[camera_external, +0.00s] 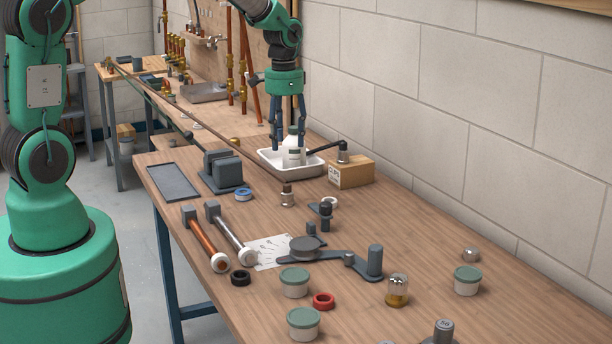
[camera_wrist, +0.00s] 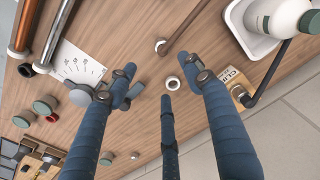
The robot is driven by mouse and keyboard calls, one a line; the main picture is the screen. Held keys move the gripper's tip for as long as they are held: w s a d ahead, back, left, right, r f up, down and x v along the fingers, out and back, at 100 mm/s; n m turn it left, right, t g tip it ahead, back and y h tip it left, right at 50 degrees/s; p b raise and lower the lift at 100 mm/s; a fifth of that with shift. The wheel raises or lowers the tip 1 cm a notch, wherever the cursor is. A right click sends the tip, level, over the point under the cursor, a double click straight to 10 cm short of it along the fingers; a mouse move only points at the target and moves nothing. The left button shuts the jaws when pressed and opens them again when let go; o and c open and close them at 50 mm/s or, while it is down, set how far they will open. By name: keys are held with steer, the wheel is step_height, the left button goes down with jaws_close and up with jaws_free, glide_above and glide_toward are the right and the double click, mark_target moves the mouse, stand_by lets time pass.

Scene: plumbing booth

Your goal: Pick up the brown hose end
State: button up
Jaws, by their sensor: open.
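A thin brown hose (camera_wrist: 190,25) enters the wrist view from the top. Its end (camera_wrist: 160,46), with a pale fitting, lies over the wooden bench. In the external view a small metal fitting (camera_external: 287,196) stands on the bench in front of the white tray; I cannot tell for sure that it is the same end. My gripper (camera_external: 284,143) points down in front of the white bottle, its blue fingers spread. In the wrist view the gripper (camera_wrist: 162,76) is open and empty, with the hose end apart from the fingers, a little above the gap between the tips.
A white tray (camera_external: 272,168) with a white bottle (camera_external: 292,152) is behind my fingers. A wooden box (camera_external: 352,174) with a black bent hose (camera_external: 325,146) stands to its right. A white ring (camera_wrist: 173,83) lies near the fingertips.

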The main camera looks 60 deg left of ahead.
mark_target(287, 183)
steer(key=shift+w+a+f, duration=0.1)
steer(key=shift+a+f, duration=0.15)
steer(key=shift+f, duration=0.3)
steer(key=shift+w+a+f, duration=0.1)
steer(key=shift+a+f, duration=0.15)
steer(key=shift+f, duration=0.25)
steer(key=shift+f+b, duration=0.5)
steer(key=shift+f, duration=3.8)
steer(key=shift+d+f+b, duration=0.2)
steer(key=shift+f+b, duration=0.25)
steer(key=shift+f, duration=2.1)
